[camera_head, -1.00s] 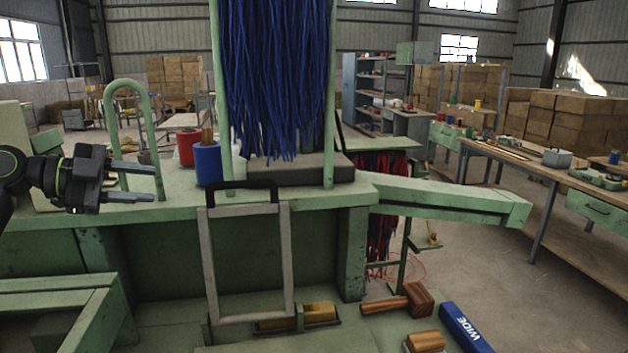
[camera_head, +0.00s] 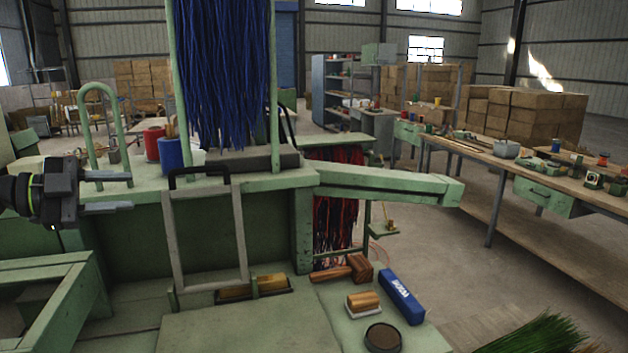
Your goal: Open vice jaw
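My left gripper (camera_head: 132,191) is at the left edge, pointing right. Its two grey fingers are apart with nothing between them. It is in front of the green bench top, left of the grey upright frame (camera_head: 242,240) with a black handle. My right gripper is out of view. I cannot pick out the vice jaw for sure. A wooden piece in a dark tray with a green bracket (camera_head: 254,287) lies on the lower shelf, behind the frame's foot; it may be part of a vice.
Blue bristles (camera_head: 222,75) hang above the green bench (camera_head: 240,183). Red (camera_head: 153,143) and blue (camera_head: 170,153) cans stand on it. A wooden mallet (camera_head: 358,268), brush (camera_head: 362,303), blue box (camera_head: 401,297) and dark round tin (camera_head: 382,337) lie on the lower surface.

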